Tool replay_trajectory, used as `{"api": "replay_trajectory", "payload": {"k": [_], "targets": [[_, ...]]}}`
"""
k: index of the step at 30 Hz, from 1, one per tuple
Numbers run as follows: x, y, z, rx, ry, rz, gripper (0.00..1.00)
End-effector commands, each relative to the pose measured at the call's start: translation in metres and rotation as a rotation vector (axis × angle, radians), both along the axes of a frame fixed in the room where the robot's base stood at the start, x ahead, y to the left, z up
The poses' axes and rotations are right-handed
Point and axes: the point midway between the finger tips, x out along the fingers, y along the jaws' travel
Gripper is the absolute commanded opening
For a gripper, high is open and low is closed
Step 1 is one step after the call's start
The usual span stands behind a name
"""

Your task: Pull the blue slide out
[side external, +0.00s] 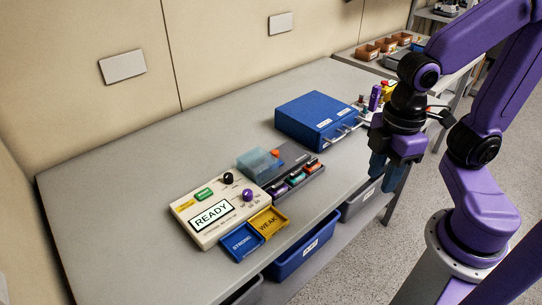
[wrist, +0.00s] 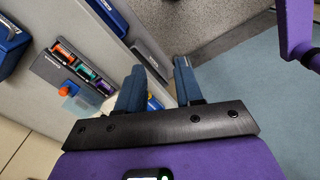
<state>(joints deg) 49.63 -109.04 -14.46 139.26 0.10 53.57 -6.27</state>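The blue slide marked STRONG (side external: 241,242) sticks out at the front of the cream unit (side external: 200,226), whose screen reads READY. A yellow slide marked WEAK (side external: 268,221) sits to its right. My gripper (side external: 381,180) is up and to the right of both slides, beyond the table's front edge in the picture, and apart from them. In the wrist view my gripper (wrist: 160,78) has its two blue fingers spread with a gap between them, and nothing is held. A small blue and yellow patch shows beside the left finger there, mostly hidden.
A grey rack (side external: 300,182) with coloured cartridges and a translucent blue block (side external: 258,163) stand behind the unit. A blue case (side external: 314,116) with handles is farther back. Blue bin (side external: 303,246) hangs below the table edge. The table's left side is clear.

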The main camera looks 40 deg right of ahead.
Motion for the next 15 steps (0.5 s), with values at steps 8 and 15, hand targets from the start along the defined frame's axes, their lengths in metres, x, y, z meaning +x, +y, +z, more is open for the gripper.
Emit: {"api": "replay_trajectory", "payload": {"k": [8,15], "targets": [[0.094,0.031,0.020,-0.014,-0.002,0.170,0.36],[0.184,0.032,0.030,-0.022,-0.001,0.334,0.36]]}}
